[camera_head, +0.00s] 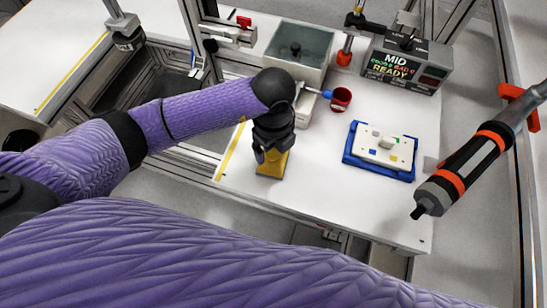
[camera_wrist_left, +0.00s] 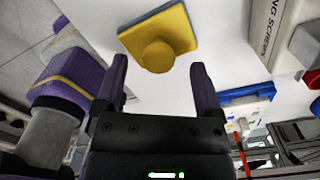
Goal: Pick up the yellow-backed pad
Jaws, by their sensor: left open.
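The yellow-backed pad (camera_head: 273,164) lies on the white table near its front left edge, mostly below my left gripper in the head view. In the left wrist view the pad (camera_wrist_left: 172,30) is a yellow square with a round yellow knob (camera_wrist_left: 158,55) and a thin blue-grey layer along its edge. My left gripper (camera_wrist_left: 158,85) is open and empty, its two dark fingers apart, with the knob ahead of the gap between them. The fingers appear apart from the pad. In the head view my left gripper (camera_head: 266,152) points down over the pad. My right gripper is not seen.
A blue tray (camera_head: 350,158) with a white plate (camera_head: 384,145) lies right of the pad. Behind stand a grey lidded bin (camera_head: 298,48), a red cup (camera_head: 341,98) and a display box (camera_head: 408,62). A black-and-orange screwdriver (camera_head: 465,165) hangs at right. Table between pad and tray is clear.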

